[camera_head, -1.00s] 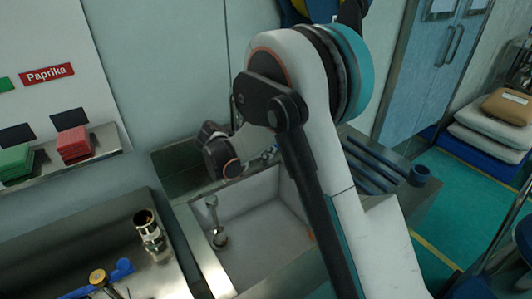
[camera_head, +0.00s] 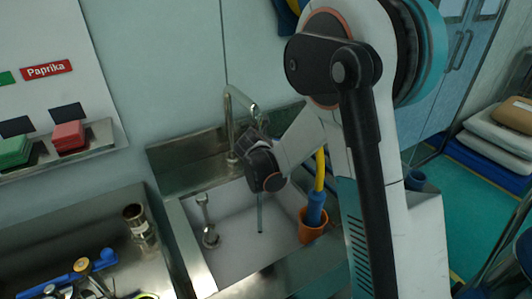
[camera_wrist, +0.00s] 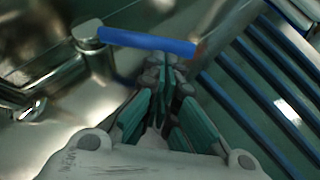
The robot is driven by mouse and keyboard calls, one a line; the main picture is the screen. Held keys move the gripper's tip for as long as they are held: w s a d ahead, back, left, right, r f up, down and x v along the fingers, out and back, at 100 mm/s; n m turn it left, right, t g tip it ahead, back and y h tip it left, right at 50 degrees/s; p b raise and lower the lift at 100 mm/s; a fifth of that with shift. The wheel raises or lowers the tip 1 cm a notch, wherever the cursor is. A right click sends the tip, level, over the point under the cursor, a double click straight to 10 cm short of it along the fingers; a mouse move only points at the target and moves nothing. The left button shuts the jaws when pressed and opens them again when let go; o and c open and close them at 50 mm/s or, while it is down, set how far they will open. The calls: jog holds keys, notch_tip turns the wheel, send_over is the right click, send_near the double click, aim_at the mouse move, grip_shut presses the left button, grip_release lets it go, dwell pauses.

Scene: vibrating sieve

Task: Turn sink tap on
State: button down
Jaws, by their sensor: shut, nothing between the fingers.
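The steel sink tap (camera_head: 230,125) has a curved spout and stands behind the basin in the head view. My wrist covers part of the spout. In the wrist view a blue bar (camera_wrist: 150,42) runs from a metal fitting and looks like the tap's lever. My gripper (camera_wrist: 166,70) is shut and empty, its fingertips close to the bar's lower side; I cannot tell whether they touch it. In the head view the fingers are hidden behind my wrist. A thin vertical line (camera_head: 260,212) shows over the basin below my wrist; it may be water, but I cannot tell.
The sink basin (camera_head: 228,258) holds an upright metal piece (camera_head: 205,215) at left. An orange cup (camera_head: 312,232) with a blue-and-yellow tool stands at its right. A blue-slatted drainer (camera_wrist: 268,90) lies at right. Tools crowd the left counter.

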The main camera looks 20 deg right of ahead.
jog(key=shift+w+d+n+t+y, duration=0.25)
jog(key=shift+d+n+y, duration=0.1)
jog(key=shift+d+n, duration=0.1)
jog(key=shift+w+d+n+t+y, duration=0.1)
jog(key=shift+d+n+t+y, duration=0.15)
jog(key=shift+d+n+y, duration=0.15)
jog(key=shift+w+d, duration=0.95)
jog(key=shift+d, duration=0.2)
jog(key=shift+w+d, duration=0.55)
jog(key=shift+w, duration=0.25)
